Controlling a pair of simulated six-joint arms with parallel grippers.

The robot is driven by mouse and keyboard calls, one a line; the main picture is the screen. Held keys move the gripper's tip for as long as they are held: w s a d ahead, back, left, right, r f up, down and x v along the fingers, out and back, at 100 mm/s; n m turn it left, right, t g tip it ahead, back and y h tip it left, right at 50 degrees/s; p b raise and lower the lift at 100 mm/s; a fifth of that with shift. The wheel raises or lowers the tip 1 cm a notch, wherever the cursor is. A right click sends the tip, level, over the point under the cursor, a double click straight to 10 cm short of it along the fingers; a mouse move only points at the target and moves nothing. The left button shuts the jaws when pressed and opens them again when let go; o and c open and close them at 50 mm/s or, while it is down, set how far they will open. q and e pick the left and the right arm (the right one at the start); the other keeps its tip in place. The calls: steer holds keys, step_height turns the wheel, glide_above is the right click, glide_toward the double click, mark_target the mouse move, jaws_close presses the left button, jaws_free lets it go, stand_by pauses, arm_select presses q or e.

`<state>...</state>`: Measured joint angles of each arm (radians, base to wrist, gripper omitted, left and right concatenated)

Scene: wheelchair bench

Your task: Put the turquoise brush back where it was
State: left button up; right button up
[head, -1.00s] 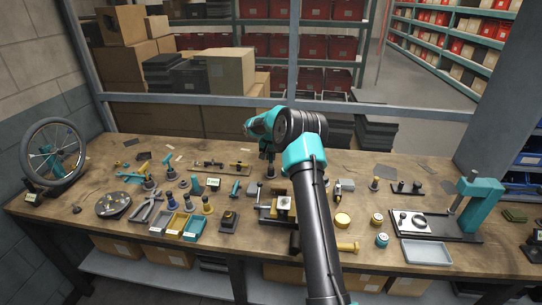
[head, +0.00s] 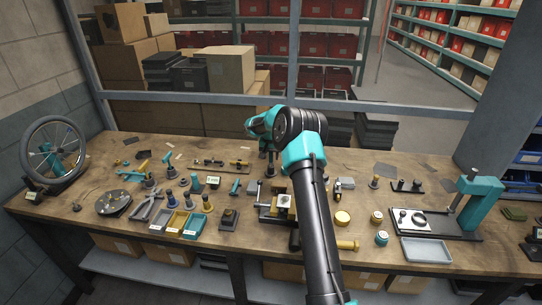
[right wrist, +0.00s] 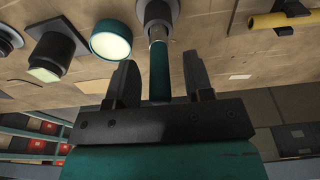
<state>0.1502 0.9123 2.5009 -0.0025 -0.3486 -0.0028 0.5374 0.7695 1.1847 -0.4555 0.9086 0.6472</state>
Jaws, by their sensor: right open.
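The turquoise brush (right wrist: 159,76) shows in the right wrist view as a turquoise handle with a metal collar. Its far end meets a dark round holder (right wrist: 156,12); how deep it sits there I cannot tell. My right gripper (right wrist: 160,75) is open, with one finger on each side of the handle and a visible gap on both sides. In the head view my right gripper (head: 269,158) is small and dark, over the back middle of the bench, at a dark stand (head: 270,171). The brush is not clear there. My left gripper is not in view.
A small turquoise tool (head: 235,186) and a dark fixture (head: 280,205) stand near my right arm. Several small trays (head: 179,222) lie front left. A turquoise press (head: 478,200) stands at the right, a wheel (head: 52,150) at the left. The bench is crowded.

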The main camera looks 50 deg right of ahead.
step_height(320, 180, up, 17)
steer(key=s+a, duration=0.1)
steer(key=a, duration=0.1)
steer(key=shift+s, duration=0.25)
steer(key=shift+r, duration=0.1)
stand_by(0.4)
